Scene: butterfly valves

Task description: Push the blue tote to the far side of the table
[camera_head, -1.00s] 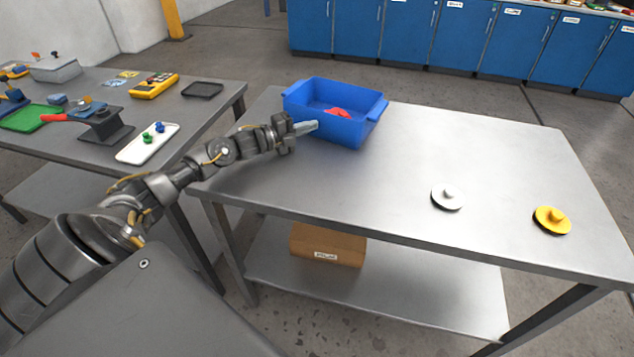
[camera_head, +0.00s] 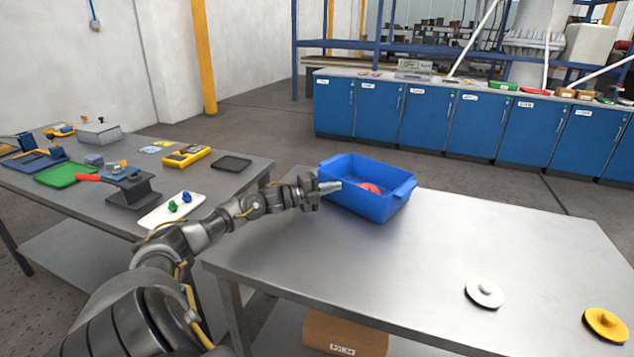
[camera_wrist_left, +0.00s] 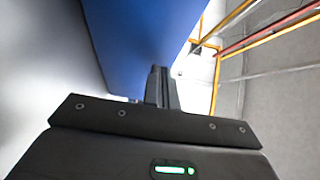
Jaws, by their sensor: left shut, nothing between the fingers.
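The blue tote (camera_head: 362,204) stands upright at the far left of the metal table (camera_head: 430,255), close to its far edge. A red thing (camera_head: 370,188) lies inside it, partly hidden by the wall. My left gripper (camera_head: 331,187) is shut and empty, its tips at the tote's near left wall. I cannot tell whether they touch. In the left wrist view, the shut fingers (camera_wrist_left: 161,86) point along the large blue tote surface (camera_wrist_left: 135,35). My right gripper is not in view.
A white knobbed disc (camera_head: 484,292) and a yellow one (camera_head: 605,324) sit on the table's right part. The middle is clear. A second table with tools and a white tray (camera_head: 172,210) stands to the left. A cardboard box (camera_head: 345,332) is on the lower shelf.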

